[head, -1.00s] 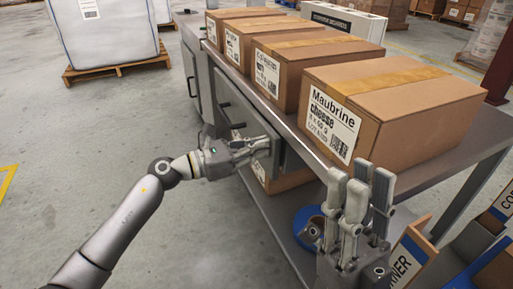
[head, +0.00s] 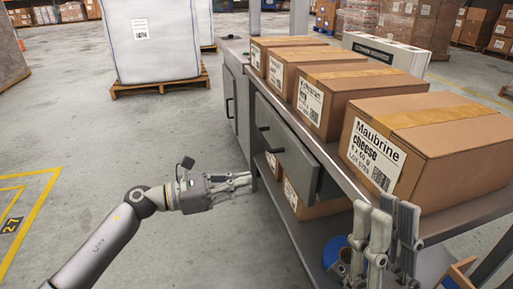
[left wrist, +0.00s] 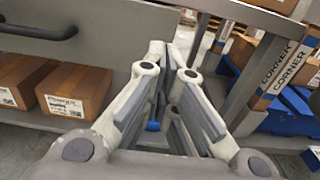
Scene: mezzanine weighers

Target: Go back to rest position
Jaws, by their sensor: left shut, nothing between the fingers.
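My left gripper (head: 243,182) is shut and empty in the head view. It points right, over the floor just left of the bench, apart from the grey drawer front (head: 287,150) and its dark handle (head: 263,128). In the left wrist view its fingers (left wrist: 167,60) lie before the grey panel (left wrist: 105,50), with a dark handle (left wrist: 40,30) at upper left. My right gripper (head: 388,208) points up at the lower right, in front of the bench edge. Its fingers overlap in this view, so I cannot tell whether it is open or shut.
Several cartons stand on the bench, the nearest marked Maubrine cheese (head: 372,153). More cartons (head: 308,200) sit on the shelf (head: 285,232) below. A white bulk bag (head: 155,40) stands on a pallet (head: 160,87). The floor at left (head: 90,135) is clear.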

